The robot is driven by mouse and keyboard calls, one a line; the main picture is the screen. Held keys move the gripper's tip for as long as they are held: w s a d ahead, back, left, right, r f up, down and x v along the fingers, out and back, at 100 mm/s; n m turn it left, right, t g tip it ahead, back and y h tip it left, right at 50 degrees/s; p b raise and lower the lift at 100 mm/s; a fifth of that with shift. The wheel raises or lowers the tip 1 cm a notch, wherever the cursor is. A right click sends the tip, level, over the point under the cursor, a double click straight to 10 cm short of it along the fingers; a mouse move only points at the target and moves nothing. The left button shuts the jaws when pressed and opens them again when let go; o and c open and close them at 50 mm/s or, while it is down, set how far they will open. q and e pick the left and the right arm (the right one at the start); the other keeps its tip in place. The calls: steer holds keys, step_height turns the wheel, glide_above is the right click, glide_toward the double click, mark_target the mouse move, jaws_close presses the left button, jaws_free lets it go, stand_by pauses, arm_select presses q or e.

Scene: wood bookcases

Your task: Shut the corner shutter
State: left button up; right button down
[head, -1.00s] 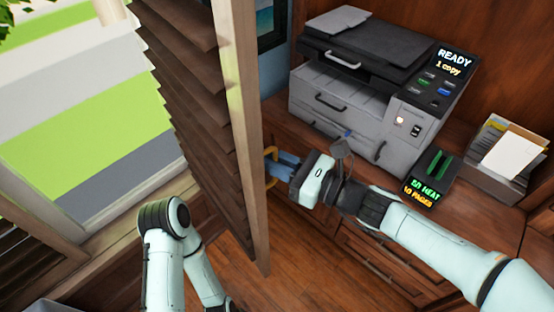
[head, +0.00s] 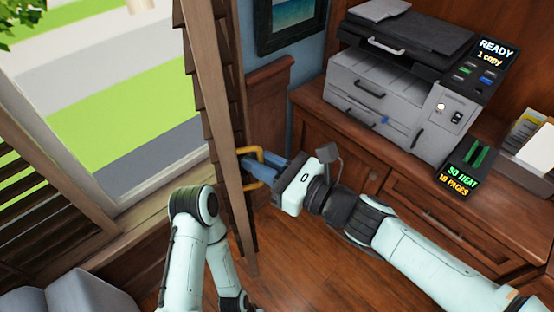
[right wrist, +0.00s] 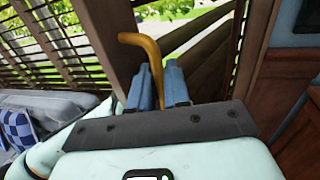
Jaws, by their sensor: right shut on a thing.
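The corner shutter (head: 222,110) is a brown wooden slatted panel. In the head view it stands open, almost edge-on, out from the window. A yellow handle (head: 248,150) sits on its edge; it also shows in the right wrist view (right wrist: 143,42). My right gripper (head: 262,168) has its blue fingers shut on this handle. In the right wrist view the fingers (right wrist: 158,88) stand at the handle, and their tips partly hide it. My left arm is bent low in front of the shutter; its gripper is out of view.
Another slatted shutter (head: 45,190) is at the left by the window sill (head: 140,205). A printer (head: 395,90) and a small display box (head: 468,168) stand on the wooden cabinet at right. A grey cushion (head: 85,295) is at lower left. Wood floor (head: 295,250) is open below.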

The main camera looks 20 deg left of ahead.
steer(key=shift+s+a, duration=0.55)
steer(key=c, duration=1.3)
jaws_free()
steer(key=shift+d, duration=0.1)
steer(key=s+d, duration=0.2)
steer(key=d, duration=1.1)
steer(key=shift+s, duration=0.1)
